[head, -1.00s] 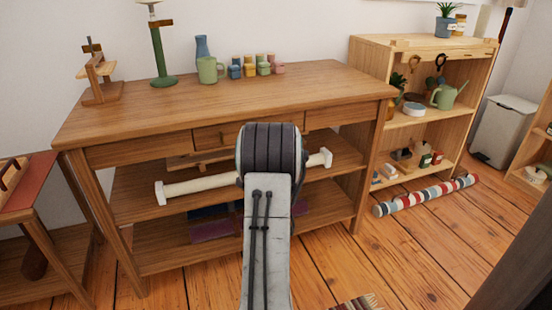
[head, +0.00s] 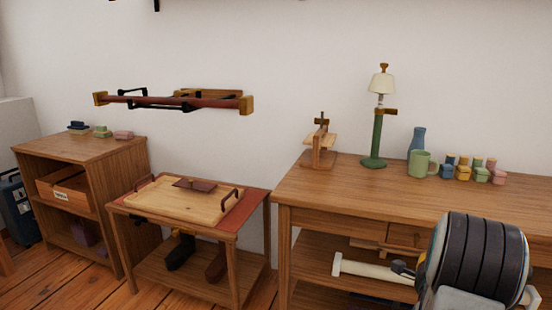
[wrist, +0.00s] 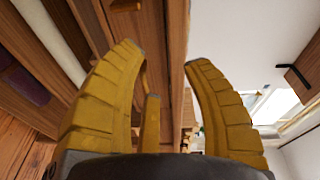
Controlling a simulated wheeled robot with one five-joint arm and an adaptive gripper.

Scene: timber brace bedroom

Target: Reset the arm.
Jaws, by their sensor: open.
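Behind the fingers run the wooden edges of furniture, tilted steeply in that view. In the head view my arm's dark ribbed joint stands at the lower right, in front of the long wooden workbench (head: 340,192). The gripper's fingers cannot be made out there. I cannot tell how far the fingers are from the wood.
The bench top holds a green lamp (head: 379,125), a wooden stand (head: 319,150), a green mug (head: 422,164), a blue vase and several small jars. A pale roller (head: 365,271) lies below. A small table (head: 253,210) and a shelf unit (head: 128,175) stand left.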

